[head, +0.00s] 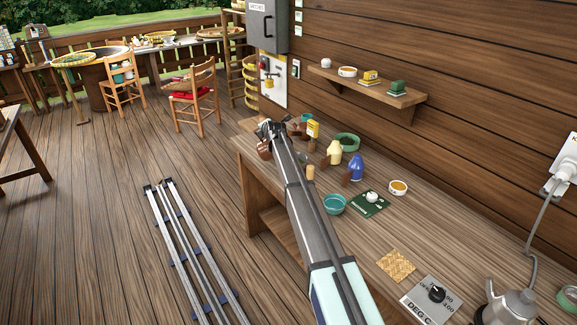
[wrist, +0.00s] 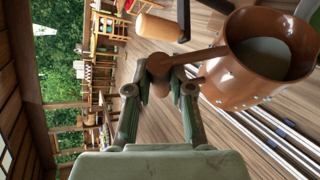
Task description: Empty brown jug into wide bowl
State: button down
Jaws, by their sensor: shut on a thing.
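In the head view the brown jug (head: 264,149) is at the far left end of the bench, by my gripper (head: 270,130). In the wrist view my gripper (wrist: 160,78) is shut on the handle of the brown jug (wrist: 245,90). The jug's mouth faces partly toward the wrist camera and shows a greyish inside; I cannot tell whether that is contents. I cannot tell which is the wide bowl.
A yellow jug (head: 334,153), a blue jug (head: 356,168) and a white-orange dish (head: 398,187) stand on the bench. A green scale (head: 368,203) carries a white piece. A wooden shelf (head: 368,86) hangs above. Metal rails (head: 190,250) lie on the floor at left.

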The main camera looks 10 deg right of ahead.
jog(key=shift+s+d+r+m+y+b, duration=0.1)
jog(key=shift+d+m+y+b, duration=0.4)
jog(key=shift+b, duration=1.15)
jog(key=shift+s+d+r+m+t+y+b, duration=0.2)
jog(key=shift+d+b, duration=0.35)
jog(key=shift+b, duration=0.8)
jog(key=shift+w+d+r+m+t+y+b, duration=0.25)
jog(key=shift+d+b, duration=0.35)
jog(key=shift+b, duration=0.75)
jog(key=shift+s+d+r+m+t+h+b, duration=0.1)
jog(key=shift+s+d+r+m+b, duration=0.35)
jog(key=shift+b, duration=0.9)
dwell(2.3)
